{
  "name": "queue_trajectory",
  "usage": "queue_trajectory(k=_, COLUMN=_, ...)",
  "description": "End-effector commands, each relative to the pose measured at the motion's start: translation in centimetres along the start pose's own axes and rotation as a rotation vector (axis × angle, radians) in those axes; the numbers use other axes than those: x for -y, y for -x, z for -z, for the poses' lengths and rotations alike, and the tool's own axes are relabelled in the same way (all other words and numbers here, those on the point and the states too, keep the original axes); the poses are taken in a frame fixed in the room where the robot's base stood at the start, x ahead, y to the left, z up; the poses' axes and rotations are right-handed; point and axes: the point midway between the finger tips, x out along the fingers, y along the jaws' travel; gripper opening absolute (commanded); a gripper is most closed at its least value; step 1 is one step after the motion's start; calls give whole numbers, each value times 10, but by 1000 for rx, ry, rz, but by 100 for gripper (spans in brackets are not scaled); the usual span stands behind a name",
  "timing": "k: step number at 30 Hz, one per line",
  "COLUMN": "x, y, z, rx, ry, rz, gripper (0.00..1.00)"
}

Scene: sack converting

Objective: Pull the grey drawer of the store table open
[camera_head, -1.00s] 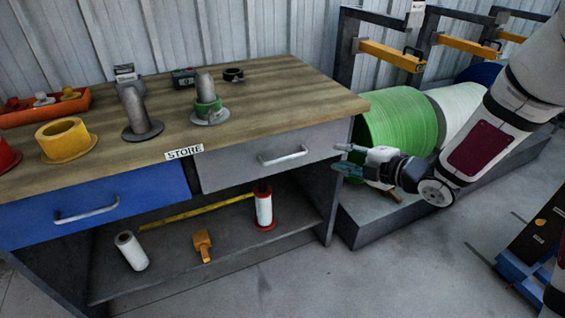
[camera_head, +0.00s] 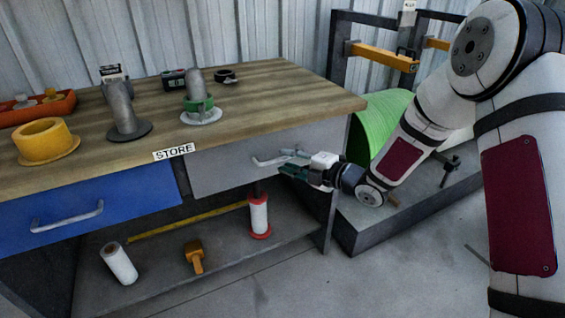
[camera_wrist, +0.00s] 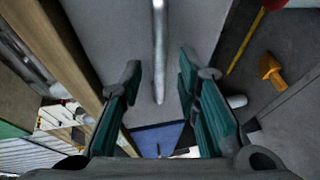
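The grey drawer (camera_head: 220,172) sits under the right part of the store table's wooden top (camera_head: 250,105), beneath the STORE label (camera_head: 174,152). It looks shut. Its silver bar handle (camera_head: 264,162) shows at its left end; my fingers cover the right part. My gripper (camera_head: 288,163) is at the right end of this handle, in front of the drawer. In the wrist view the handle (camera_wrist: 159,40) runs between the two green-padded fingers of my gripper (camera_wrist: 160,72). The fingers are open, with a gap on each side of the bar.
A blue drawer (camera_head: 90,211) with its own handle is at the left. Spindles and a yellow ring (camera_head: 45,140) stand on the top. Rolls and an orange tool (camera_head: 194,257) are on the lower shelf (camera_head: 160,285). A green roll (camera_head: 385,120) stands close behind my arm.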

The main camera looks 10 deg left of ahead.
Motion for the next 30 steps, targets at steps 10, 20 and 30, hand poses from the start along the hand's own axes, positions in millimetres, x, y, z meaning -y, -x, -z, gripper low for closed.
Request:
queue_trajectory(k=10, x=0, y=-27, z=0, rx=1, ry=0, rz=0, gripper=30)
queue_trajectory(k=20, x=0, y=-27, z=0, rx=1, ry=0, rz=0, gripper=9)
queue_trajectory(k=30, x=0, y=-27, z=-1, rx=1, ry=-1, rz=1, gripper=0)
